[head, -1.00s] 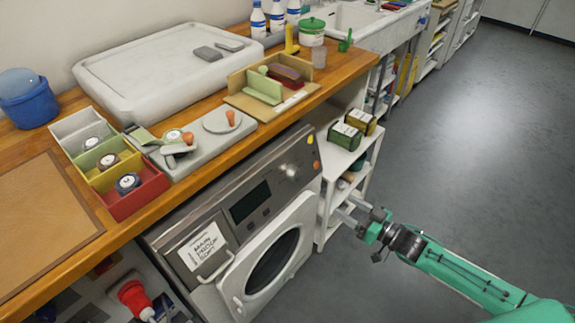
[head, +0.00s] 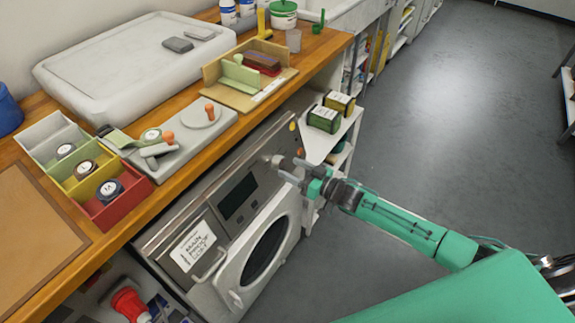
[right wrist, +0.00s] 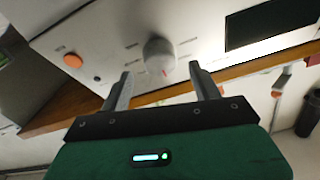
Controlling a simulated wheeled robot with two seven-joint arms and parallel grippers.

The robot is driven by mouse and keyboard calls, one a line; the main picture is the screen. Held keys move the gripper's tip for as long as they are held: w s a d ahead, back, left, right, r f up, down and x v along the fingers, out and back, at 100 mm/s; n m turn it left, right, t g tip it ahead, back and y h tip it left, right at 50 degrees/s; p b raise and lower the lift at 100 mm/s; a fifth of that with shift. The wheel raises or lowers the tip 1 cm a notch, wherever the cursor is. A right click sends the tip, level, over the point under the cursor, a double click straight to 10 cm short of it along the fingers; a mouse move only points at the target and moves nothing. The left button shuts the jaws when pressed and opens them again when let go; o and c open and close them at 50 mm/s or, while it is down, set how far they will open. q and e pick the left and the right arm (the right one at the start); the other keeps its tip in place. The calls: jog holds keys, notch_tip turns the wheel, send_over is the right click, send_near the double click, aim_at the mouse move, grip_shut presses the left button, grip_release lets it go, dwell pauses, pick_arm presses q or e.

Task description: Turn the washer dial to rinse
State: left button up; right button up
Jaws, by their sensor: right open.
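The washer (head: 215,225) stands under the wooden counter, with a dark display on its sloped front panel and its round door below. The washer dial (right wrist: 159,55) is a round grey knob with a small red mark, seen in the right wrist view. The labels around it are too small to read. My right gripper (right wrist: 160,85) is open, its two fingers pointing at the panel with the dial between and just beyond them; I see no contact. In the head view my right gripper (head: 284,168) is at the panel's right end and partly covers the dial. My left gripper is not in view.
An orange button (right wrist: 73,60) sits beside the dial on the panel. A white shelf (head: 335,140) with green and yellow boxes (head: 323,118) stands right of the washer. The counter edge overhangs the panel. The grey floor on the right is clear.

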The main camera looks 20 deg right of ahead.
aim_at(280, 164)
jog(key=shift+x, duration=1.05)
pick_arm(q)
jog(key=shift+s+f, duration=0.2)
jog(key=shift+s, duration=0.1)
pick_arm(e)
jog(key=shift+w+a, duration=0.15)
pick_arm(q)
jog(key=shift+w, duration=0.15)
pick_arm(e)
jog(key=shift+c, duration=0.4)
jog(key=c, duration=0.9)
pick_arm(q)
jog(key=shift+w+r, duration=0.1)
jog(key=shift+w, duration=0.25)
